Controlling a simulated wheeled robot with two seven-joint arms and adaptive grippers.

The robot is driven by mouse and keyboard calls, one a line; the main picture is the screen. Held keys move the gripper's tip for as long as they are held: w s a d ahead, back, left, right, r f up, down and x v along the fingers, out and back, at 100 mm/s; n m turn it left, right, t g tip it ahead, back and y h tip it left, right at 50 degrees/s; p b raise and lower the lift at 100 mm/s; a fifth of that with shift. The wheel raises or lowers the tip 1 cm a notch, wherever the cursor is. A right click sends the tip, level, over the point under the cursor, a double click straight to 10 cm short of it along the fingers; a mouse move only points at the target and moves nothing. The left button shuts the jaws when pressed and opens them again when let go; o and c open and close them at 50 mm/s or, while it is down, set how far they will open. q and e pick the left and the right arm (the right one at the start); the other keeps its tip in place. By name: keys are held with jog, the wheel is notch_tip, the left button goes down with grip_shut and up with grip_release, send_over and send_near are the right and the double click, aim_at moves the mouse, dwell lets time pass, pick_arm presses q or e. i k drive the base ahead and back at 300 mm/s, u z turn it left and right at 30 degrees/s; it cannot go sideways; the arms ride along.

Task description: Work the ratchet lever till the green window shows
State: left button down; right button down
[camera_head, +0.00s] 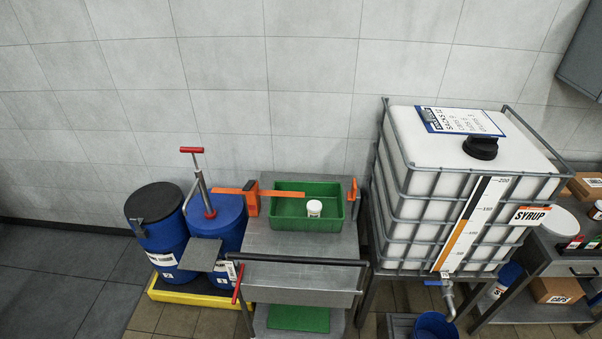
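None of my grippers shows in the head view. I cannot make out for certain which part is the ratchet lever. An orange body (251,199) stands at the left edge of the metal cart, with a flat orange bar (287,194) reaching right from it across the green tray. A separate red handle (237,283) is tilted at the cart's front left corner. A small orange post (352,190) stands at the cart's right edge. No green window can be made out on any of these.
The green tray (276,222) holds a white container (314,208) on the cart (290,293). At left, blue drums (217,220), one with a red-handled pump (192,150), stand on a yellow pallet (188,295). A caged syrup tank (463,185) stands right. Floor at far left is clear.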

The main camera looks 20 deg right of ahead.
aim_at(247, 187)
jog(key=z, duration=0.5)
jog(key=i, duration=1.15)
jog(key=u, duration=0.15)
